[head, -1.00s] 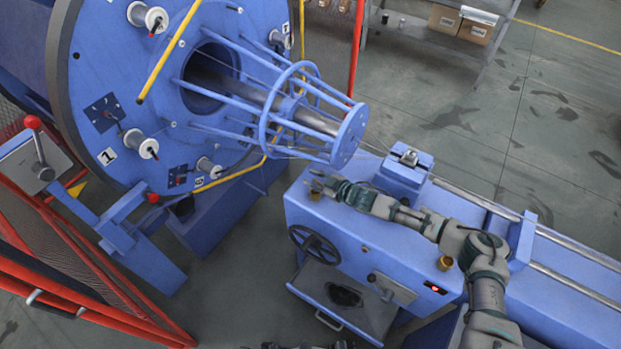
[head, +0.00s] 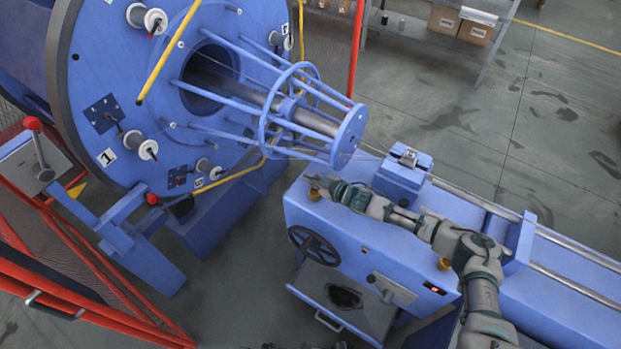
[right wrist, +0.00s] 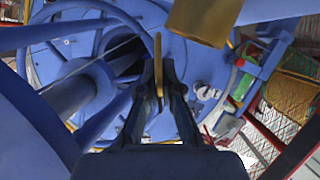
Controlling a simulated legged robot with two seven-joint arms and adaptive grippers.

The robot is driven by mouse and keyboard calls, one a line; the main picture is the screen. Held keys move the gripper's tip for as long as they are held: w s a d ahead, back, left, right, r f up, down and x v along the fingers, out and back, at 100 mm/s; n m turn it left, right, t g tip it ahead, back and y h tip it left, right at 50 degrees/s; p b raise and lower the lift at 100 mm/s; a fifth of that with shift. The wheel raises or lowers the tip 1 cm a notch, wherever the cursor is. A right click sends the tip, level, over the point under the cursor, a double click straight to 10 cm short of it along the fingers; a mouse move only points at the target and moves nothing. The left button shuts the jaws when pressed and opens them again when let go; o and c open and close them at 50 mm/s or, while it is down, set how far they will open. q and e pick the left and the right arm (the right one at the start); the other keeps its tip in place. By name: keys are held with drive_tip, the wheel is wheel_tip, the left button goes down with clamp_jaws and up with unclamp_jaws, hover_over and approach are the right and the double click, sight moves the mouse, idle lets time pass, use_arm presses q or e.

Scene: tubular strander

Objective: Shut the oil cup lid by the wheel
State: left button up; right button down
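The brass oil cup by the wheel (head: 314,194) stands on the near left corner of the blue machine bed, above the black handwheel (head: 313,245). My right gripper (head: 318,182) is right at this cup and partly covers it. In the right wrist view, the cup body (right wrist: 205,20) is at the top. A thin brass piece, seemingly the lid edge-on (right wrist: 158,70), stands between my two fingers (right wrist: 159,75). The fingers are close together; whether they grip it is unclear. Only dark bits, perhaps of my left gripper (head: 300,346), show at the bottom edge.
A second brass cup (head: 444,264) sits farther right on the bed, beside my right arm. A blue clamp block (head: 404,175) stands behind the gripper. The cage end disc (head: 348,137) is up and right of the cup. Red fencing (head: 90,270) stands at left.

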drive_tip(key=shift+s+a+f+n, duration=0.1)
drive_tip(key=shift+s+a+n, duration=0.1)
drive_tip(key=shift+n, duration=0.2)
drive_tip(key=shift+s+a+f+n+t+p, duration=0.15)
drive_tip(key=shift+s+f+n+t+p, duration=0.2)
drive_tip(key=shift+n+t, duration=0.35)
drive_tip(key=shift+s+a+f+n+t+h, duration=0.1)
drive_tip(key=shift+f+n+t+h, duration=0.1)
drive_tip(key=shift+n, duration=0.15)
drive_tip(key=shift+s+a+f+n+t+h, duration=0.1)
drive_tip(key=shift+n+t+h, duration=0.1)
drive_tip(key=shift+n, duration=0.15)
use_arm(q)
drive_tip(key=shift+s+f+b, duration=0.35)
drive_tip(key=shift+f, duration=0.05)
use_arm(e)
drive_tip(key=shift+s+a+f+n+t, duration=0.15)
drive_tip(key=shift+n+t, duration=0.25)
drive_tip(key=shift+n, duration=0.2)
use_arm(q)
drive_tip(key=shift+w+r, duration=0.2)
drive_tip(key=shift+s, duration=0.1)
use_arm(e)
drive_tip(key=c, duration=1.3)
unclamp_jaws()
drive_tip(key=shift+c, duration=0.2)
drive_tip(key=v, duration=1.2)
